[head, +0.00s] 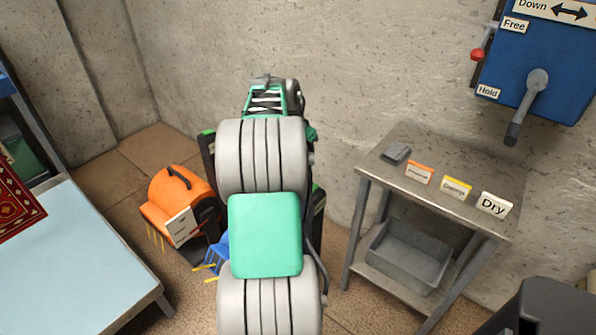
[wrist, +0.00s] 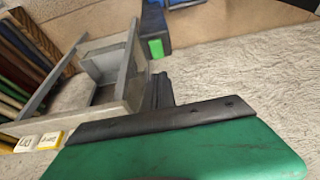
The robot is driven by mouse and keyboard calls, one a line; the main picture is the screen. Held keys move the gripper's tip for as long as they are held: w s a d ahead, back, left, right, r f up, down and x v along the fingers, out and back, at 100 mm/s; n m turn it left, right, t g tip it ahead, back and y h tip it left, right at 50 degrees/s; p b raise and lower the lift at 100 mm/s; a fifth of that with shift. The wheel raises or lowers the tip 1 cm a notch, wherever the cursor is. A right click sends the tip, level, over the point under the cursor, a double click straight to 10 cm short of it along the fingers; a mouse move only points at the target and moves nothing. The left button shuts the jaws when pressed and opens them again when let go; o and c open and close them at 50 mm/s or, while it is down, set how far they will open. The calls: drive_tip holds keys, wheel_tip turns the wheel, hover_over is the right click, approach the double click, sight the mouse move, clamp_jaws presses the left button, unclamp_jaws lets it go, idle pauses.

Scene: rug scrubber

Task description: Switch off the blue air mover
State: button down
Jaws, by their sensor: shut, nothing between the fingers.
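The blue air mover (head: 220,250) shows in the head view only as a small blue part on the floor, left of my arm. My arm hides most of it, and I cannot see its switch. A blue piece, perhaps the same air mover (wrist: 184,3), is cut off at the top edge of the wrist view. My gripper (wrist: 162,88) shows in the wrist view as dark fingers, shut and empty, apart from the blue piece. In the head view my arm covers the fingertips.
An orange air mover (head: 178,200) with a white card stands left of the blue one. A blue-topped table (head: 75,270) is at left. A metal side table (head: 450,165) with label cards stands right. A blue control box (head: 545,65) with levers hangs upper right.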

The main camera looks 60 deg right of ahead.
approach(312, 185)
drive_tip(key=x, duration=0.6)
drive_tip(key=shift+s+d+f, duration=0.15)
drive_tip(key=shift+d+f, duration=0.05)
drive_tip(key=shift+f, duration=0.1)
